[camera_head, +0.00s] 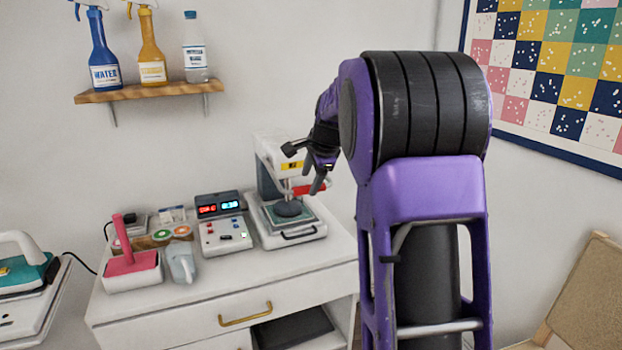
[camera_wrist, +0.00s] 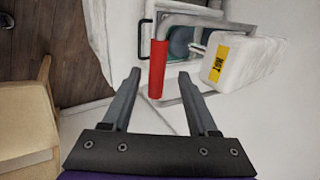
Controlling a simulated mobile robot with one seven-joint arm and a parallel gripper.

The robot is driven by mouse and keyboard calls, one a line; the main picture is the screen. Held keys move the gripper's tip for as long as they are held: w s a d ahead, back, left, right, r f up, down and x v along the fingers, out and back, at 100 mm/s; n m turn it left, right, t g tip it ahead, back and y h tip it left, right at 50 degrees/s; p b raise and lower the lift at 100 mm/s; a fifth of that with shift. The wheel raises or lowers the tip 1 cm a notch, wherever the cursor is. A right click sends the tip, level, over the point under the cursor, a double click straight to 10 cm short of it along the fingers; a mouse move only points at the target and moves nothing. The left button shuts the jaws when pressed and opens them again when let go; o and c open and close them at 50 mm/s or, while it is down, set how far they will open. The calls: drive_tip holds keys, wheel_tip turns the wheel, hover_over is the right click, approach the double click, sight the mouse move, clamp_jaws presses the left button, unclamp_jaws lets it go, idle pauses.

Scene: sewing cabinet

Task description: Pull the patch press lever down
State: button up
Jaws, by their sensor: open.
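The patch press (camera_head: 288,225) is a white machine on the right of the cabinet top, with a yellow label on its head and a round dark pad over its base. Its lever has a red grip (camera_head: 309,188), partly hidden by my gripper. In the wrist view the red grip (camera_wrist: 158,68) stands just beyond my fingertips, between them in the picture, joined to a pale bar. The white press head with a yellow HOT label (camera_wrist: 222,62) is to its right. My gripper (camera_head: 307,170) is open and empty, also seen in the wrist view (camera_wrist: 160,78). Contact with the grip is not visible.
A control box with a lit display (camera_head: 220,207), a pink-handled tool (camera_head: 130,258) and a small jug (camera_head: 181,262) stand left of the press on the cabinet top (camera_head: 250,268). A shelf with bottles (camera_head: 150,92) hangs above. A cardboard-coloured board (camera_head: 590,290) leans at right.

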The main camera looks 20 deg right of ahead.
drive_tip(key=shift+r, duration=0.1)
drive_tip(key=p+v, duration=0.2)
drive_tip(key=v, duration=1.5)
drive_tip(key=shift+r, duration=0.15)
drive_tip(key=shift+s+a, duration=0.1)
